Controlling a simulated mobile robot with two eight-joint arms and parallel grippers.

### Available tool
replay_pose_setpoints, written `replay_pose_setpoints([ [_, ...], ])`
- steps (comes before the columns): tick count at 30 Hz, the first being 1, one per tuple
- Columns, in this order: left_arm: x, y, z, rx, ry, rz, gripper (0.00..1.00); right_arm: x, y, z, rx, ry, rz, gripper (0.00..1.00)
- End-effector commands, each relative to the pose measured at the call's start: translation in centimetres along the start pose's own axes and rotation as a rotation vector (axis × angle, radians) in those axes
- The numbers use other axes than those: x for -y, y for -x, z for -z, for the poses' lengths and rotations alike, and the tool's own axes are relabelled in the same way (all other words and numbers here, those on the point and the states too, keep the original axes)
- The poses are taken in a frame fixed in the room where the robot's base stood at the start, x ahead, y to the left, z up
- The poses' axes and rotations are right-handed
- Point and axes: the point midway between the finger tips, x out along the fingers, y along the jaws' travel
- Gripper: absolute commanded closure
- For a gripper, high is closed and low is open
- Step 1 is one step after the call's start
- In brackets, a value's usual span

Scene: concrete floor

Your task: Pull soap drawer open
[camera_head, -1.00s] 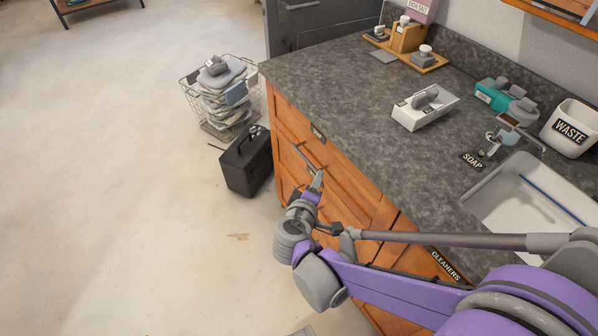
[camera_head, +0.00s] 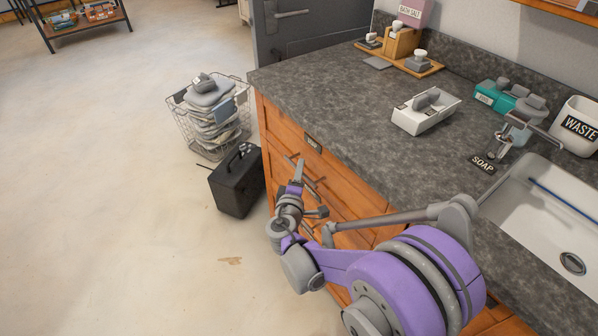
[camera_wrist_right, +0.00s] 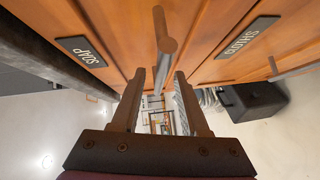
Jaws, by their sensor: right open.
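The soap drawer is the top wooden drawer front (camera_head: 283,128) under the grey counter and looks shut. Its small label (camera_head: 312,142) is near the counter edge in the head view; the label reading SOAP (camera_wrist_right: 80,51) shows clearly in the right wrist view. Its bar handle (camera_wrist_right: 163,45) lies in line with the gap between my right gripper's fingers, near the tips; contact cannot be told. My right gripper (camera_head: 298,170) is open, at the handle in the head view; its two fingers (camera_wrist_right: 160,76) stand apart in the wrist view. My left gripper is not in view.
A second label (camera_wrist_right: 248,36) and another handle (camera_wrist_right: 295,69) belong to a lower drawer. A black box (camera_head: 237,180) and a wire basket of folded cloths (camera_head: 170,103) stand on the floor by the cabinet. The floor at left is open. The sink (camera_head: 540,215) is at right.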

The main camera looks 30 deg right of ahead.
Motion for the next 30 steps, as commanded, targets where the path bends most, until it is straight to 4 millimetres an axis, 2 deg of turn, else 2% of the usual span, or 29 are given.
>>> replay_pose_setpoints([
  [4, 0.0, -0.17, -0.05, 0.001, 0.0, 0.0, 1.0, 0.02, -0.87, -0.02, 0.001, 0.0, 0.0, 0.56],
  [12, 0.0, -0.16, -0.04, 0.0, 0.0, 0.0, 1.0, -0.02, -0.95, -0.01, 0.0, 0.0, 0.0, 0.56],
  [18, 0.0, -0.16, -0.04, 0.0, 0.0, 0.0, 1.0, -0.02, -0.93, -0.01, 0.0, 0.0, 0.0, 0.92],
  [20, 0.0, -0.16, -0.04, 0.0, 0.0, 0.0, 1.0, -0.02, -0.93, -0.01, 0.0, 0.0, 0.0, 1.0],
  [30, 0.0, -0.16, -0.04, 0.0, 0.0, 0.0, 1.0, -0.01, -0.92, -0.01, 0.0, 0.0, 0.0, 1.0],
])
